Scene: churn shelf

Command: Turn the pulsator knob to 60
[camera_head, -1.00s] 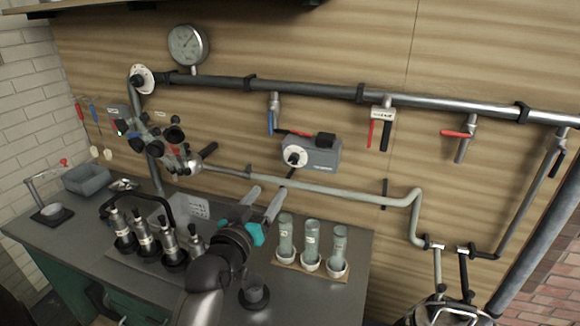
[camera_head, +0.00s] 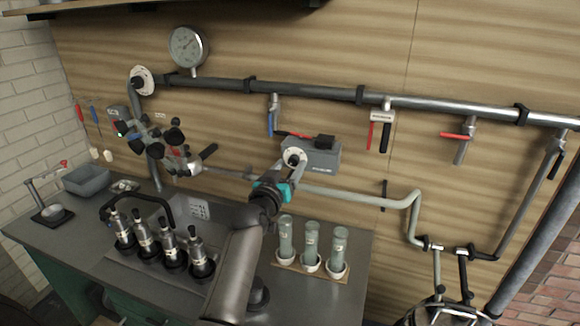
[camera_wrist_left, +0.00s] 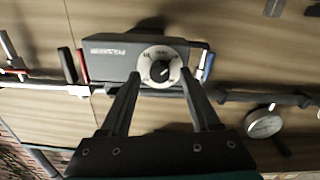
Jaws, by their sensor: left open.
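The pulsator is a grey box (camera_head: 322,158) mounted on the wooden wall. Its knob (camera_head: 293,157) is black on a round white dial, at the box's left end in the head view. In the left wrist view the knob (camera_wrist_left: 160,71) sits between my open fingertips, with the dial (camera_wrist_left: 148,79) around it. The dial's marks are too small to read, so the setting cannot be told. My left gripper (camera_head: 291,166) is open right in front of the dial, with one finger on each side. Contact with the knob cannot be told. My right gripper is not in view.
A grey pipe (camera_head: 360,199) runs just below the pulsator. Red- and blue-handled valves hang from the upper pipe (camera_head: 310,91). Glass tubes (camera_head: 311,240) and several black-and-metal cups (camera_head: 143,235) stand on the counter (camera_head: 75,262). A round gauge (camera_head: 188,46) is at upper left.

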